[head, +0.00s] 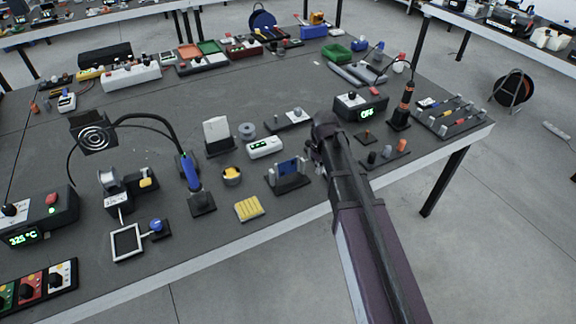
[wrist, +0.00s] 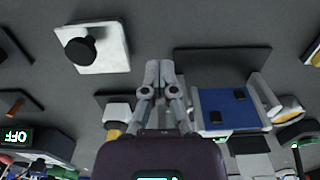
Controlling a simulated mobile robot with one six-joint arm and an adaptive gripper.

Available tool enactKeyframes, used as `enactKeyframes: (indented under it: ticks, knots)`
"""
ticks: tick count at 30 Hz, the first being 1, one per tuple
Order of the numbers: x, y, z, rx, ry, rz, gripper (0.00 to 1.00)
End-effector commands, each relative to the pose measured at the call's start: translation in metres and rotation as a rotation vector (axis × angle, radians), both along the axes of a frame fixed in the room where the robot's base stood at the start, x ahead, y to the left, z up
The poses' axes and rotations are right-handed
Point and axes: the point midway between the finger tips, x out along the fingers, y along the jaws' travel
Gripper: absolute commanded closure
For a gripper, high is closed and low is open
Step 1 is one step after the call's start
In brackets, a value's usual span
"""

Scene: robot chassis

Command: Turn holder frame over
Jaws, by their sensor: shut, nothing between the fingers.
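A holder frame (head: 288,178) with a blue board (head: 288,167) held between its posts stands upright near the table's front edge in the head view. In the wrist view the blue board (wrist: 226,104) shows between pale side posts (wrist: 266,92) at the right, with dark spots on its face. My gripper (head: 313,152) is just right of the holder in the head view. In the wrist view my gripper's fingers (wrist: 159,72) are together, empty, and to the left of the holder, apart from it. The arm hides part of the table beside the holder.
A yellow ribbed block (head: 249,208), a yellow round item (head: 231,176) and a white device (head: 264,147) are left of or behind the holder.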

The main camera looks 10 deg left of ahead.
Motion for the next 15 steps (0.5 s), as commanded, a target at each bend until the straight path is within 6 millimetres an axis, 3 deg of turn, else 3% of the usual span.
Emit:
enactKeyframes:
  ticks: [15]
  knots:
    - [-0.002,-0.001,-0.017,0.000,0.000,0.000,1.00]
